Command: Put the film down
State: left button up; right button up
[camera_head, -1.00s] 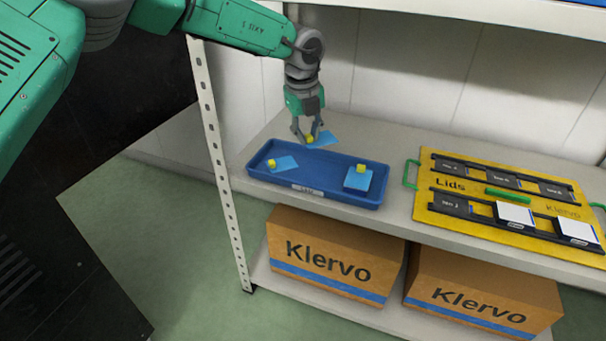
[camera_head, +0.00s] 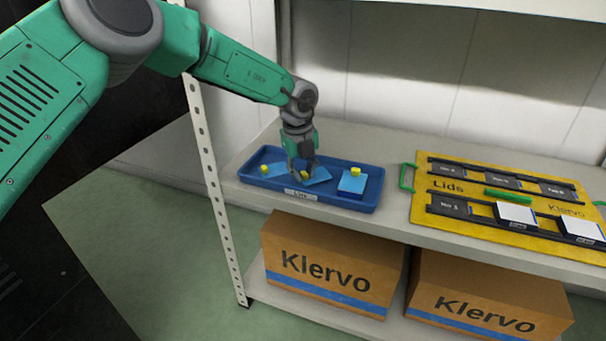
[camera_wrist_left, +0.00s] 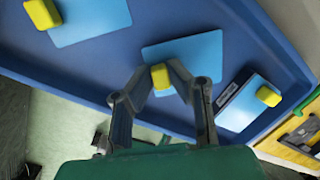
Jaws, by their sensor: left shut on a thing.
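My left gripper (camera_head: 304,173) is shut on the yellow tab of a light blue film (camera_head: 318,175), which is in the middle of the blue tray (camera_head: 369,205). In the left wrist view the fingers close on the yellow tab (camera_wrist_left: 160,76), and the blue film sheet (camera_wrist_left: 198,55) spreads beyond it, low over or on the tray floor; I cannot tell if it touches. Another film (camera_head: 272,171) with a yellow tab lies at the tray's left. A film on a thicker stack (camera_head: 352,185) is at the tray's right. My right gripper is not in view.
A yellow lids board (camera_head: 464,187) with dark slots and white-topped pieces lies to the right on the shelf. A perforated shelf post (camera_head: 211,175) stands left of the tray. Two Klervo boxes (camera_head: 330,268) are on the shelf below.

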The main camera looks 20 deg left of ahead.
pick_arm(q)
jog(key=shift+f, duration=0.25)
jog(key=shift+a+f, duration=0.4)
jog(key=o, duration=0.7)
jog(key=shift+s, duration=0.1)
jog(key=shift+d+f, duration=0.1)
jog(key=shift+d, duration=0.1)
